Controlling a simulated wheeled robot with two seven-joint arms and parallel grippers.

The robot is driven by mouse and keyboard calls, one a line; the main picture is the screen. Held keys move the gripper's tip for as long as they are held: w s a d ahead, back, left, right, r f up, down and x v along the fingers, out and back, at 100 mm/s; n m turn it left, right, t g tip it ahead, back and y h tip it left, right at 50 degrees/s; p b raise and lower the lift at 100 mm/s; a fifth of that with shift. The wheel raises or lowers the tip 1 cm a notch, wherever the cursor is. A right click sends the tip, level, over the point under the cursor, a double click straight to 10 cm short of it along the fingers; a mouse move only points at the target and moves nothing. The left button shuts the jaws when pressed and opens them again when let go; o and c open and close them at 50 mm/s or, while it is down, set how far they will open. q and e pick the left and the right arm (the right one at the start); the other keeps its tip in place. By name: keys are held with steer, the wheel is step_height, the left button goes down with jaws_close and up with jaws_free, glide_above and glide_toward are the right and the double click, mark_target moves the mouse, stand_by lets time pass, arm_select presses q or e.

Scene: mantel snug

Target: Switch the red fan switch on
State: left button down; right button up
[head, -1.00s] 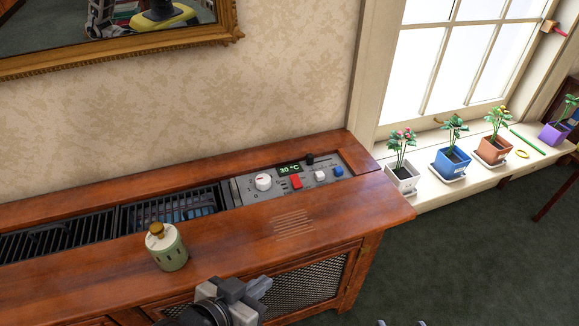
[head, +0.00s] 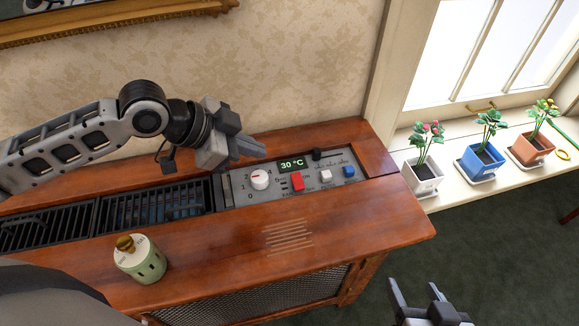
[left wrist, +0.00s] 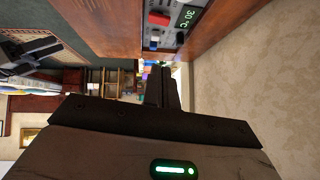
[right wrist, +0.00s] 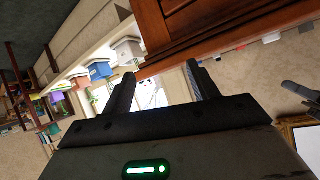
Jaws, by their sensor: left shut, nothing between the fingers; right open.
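The red fan switch (head: 297,181) is a small red rocker on the grey control panel (head: 235,193) set into the wooden cabinet top. It also shows in the left wrist view (left wrist: 158,18). I cannot tell its on or off position. My left gripper (head: 262,151) is shut and empty, above the back of the panel, left of and behind the red switch, and apart from it. Its closed fingers show in the left wrist view (left wrist: 163,88). My right gripper (head: 424,290) is open and empty, in front of the cabinet's right end.
A green jar (head: 141,260) stands on the cabinet front. Potted plants line the windowsill. The wallpapered wall is close behind.

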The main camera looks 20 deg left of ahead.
arm_select(q)
steer(key=b, duration=0.1)
glide_above(301, 175)
steer(key=s+a, duration=0.2)
steer(key=s, duration=0.1)
step_height(301, 175, down, 7)
steer(key=shift+w+r, duration=0.15)
steer(key=f, duration=0.2)
steer(key=shift+w+f, duration=0.25)
steer(key=shift+f, duration=0.1)
steer(key=shift+w+a+f+b, duration=0.1)
steer(key=shift+f+b, duration=0.25)
steer(key=shift+f, duration=0.45)
arm_select(e)
steer(key=shift+w+f, duration=0.25)
